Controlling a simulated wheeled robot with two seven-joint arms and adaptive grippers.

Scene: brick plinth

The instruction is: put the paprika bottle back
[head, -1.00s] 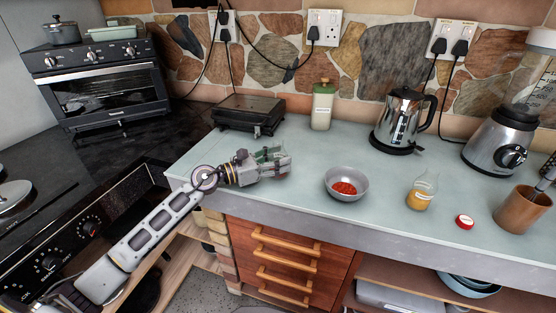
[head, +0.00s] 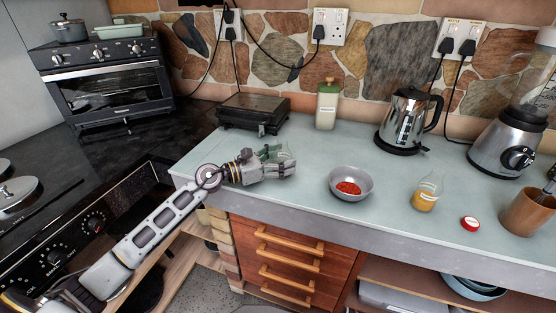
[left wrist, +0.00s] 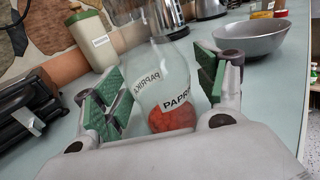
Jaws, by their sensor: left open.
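The paprika bottle (left wrist: 168,90) is clear glass with red powder in its base and a PAPRIKA label. It shows large in the left wrist view, between the two green-padded fingers of my left gripper (left wrist: 160,95). The fingers are open, one on each side, with visible gaps to the glass. In the head view my left gripper (head: 279,159) is low over the counter's left part and mostly hides the bottle. A grey bowl (head: 363,193) with red powder inside (head: 348,188) stands to the right. My right gripper is not in view.
The pale counter (head: 310,150) holds a green-topped jar (head: 327,105), a black grill (head: 252,113), a kettle (head: 403,122), a glass bottle with yellow powder (head: 425,193), a red lid (head: 470,224), a wooden pot (head: 527,212) and a blender (head: 507,150).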

